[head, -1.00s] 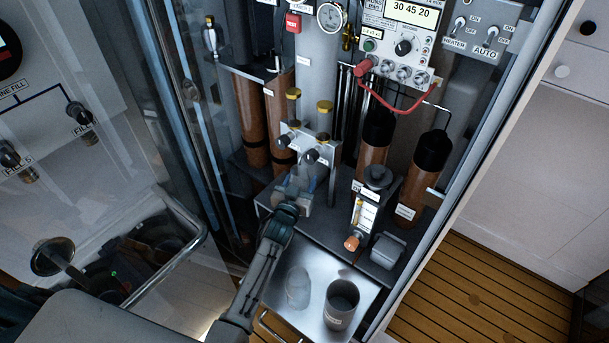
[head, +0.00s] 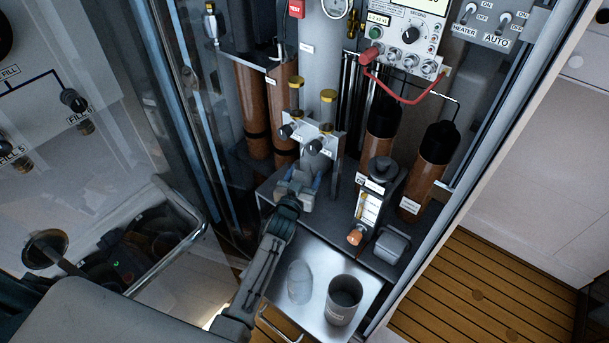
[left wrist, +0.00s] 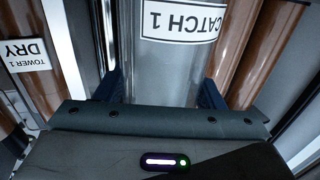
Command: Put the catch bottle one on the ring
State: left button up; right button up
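Catch bottle one (left wrist: 172,65) is a clear cylinder with a white CATCH 1 label, upside down in the left wrist view. My left gripper (left wrist: 163,90) has its dark blue fingers on both sides of the bottle and appears shut on it. In the head view my left gripper (head: 303,183) is just below the plate with two brass-capped valves (head: 312,135). The bottle is mostly hidden there by the gripper. I cannot make out the ring clearly or tell whether the bottle touches it. My right gripper is not in view.
A clear vessel (head: 299,283) and a grey cup (head: 343,302) stand on the metal tray (head: 318,255) below. A flowmeter with an orange knob (head: 356,235) and brown cylinders (head: 382,148) are to the right. A glass panel is at left.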

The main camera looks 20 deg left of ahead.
pick_arm(q)
jog(key=shift+o, duration=0.8)
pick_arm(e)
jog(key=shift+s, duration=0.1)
pick_arm(q)
jog(key=shift+r, duration=0.15)
jog(key=s+p, duration=0.1)
jog(key=s, duration=0.2)
jog(key=shift+s, duration=0.3)
jog(key=s, duration=0.8)
jog(key=shift+s+a+p, duration=0.2)
jog(key=shift+p, duration=0.25)
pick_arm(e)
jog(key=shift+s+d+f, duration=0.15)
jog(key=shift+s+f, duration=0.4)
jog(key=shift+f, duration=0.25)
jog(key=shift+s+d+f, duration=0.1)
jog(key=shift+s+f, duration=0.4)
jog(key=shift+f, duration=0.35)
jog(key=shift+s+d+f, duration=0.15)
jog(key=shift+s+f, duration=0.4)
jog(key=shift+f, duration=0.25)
